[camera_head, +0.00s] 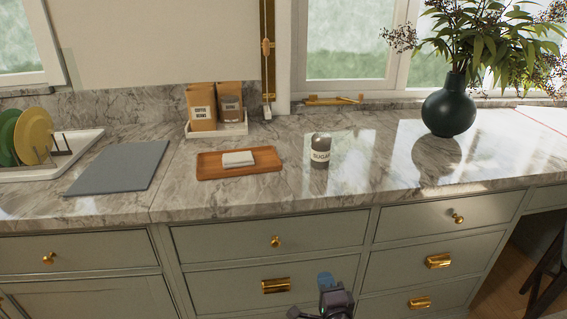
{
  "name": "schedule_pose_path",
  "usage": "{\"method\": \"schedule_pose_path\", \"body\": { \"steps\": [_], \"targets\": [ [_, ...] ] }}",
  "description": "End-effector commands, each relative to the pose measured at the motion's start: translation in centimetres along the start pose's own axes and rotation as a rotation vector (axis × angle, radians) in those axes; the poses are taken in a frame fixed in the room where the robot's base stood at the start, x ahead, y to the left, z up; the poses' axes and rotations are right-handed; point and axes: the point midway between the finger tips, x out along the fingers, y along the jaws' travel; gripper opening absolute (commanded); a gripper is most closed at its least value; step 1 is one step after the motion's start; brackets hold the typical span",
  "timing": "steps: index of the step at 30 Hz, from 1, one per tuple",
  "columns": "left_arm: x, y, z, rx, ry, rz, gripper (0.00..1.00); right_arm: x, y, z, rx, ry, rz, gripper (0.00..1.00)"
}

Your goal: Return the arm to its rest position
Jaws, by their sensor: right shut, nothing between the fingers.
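My right gripper (327,284) shows at the bottom edge of the head view, a little right of the middle. It is low in front of the drawer fronts, below the countertop edge. It is shut and holds nothing. Only a small dark part of it and a bluish tip show; the rest of the arm is cut off by the frame. My left gripper is not in view.
The marble countertop (330,200) holds a wooden tray (205,170) with a folded cloth, a sugar jar (320,151), coffee bags (202,107), a grey mat (118,167), a dish rack with plates (34,136) and a dark vase (450,108). Brass drawer pulls (276,286) stick out near my gripper.

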Motion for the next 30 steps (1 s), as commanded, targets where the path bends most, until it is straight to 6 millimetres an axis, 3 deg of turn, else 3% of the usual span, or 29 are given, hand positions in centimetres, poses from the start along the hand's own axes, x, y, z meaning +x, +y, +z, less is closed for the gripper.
{"method": "schedule_pose_path", "body": {
  "steps": [2,8,13,21,30],
  "targets": [
    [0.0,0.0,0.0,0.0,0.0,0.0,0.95,0.0,0.2,0.5,-0.077,-0.032,0.013,0.0],
    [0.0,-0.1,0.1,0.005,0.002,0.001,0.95,0.0,-3.3,1.9,-0.462,-0.141,-0.033,0.0],
    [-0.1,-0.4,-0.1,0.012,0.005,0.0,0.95,-3.2,-3.9,0.5,-0.817,-0.194,-0.01,0.0],
    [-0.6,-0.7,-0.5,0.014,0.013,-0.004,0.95,-12.7,-2.0,-4.2,-1.317,-0.265,0.153,0.0],
    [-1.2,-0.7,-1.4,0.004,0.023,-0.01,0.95,-24.6,0.1,-8.9,-1.575,-0.342,0.368,0.0]
  ]
}}
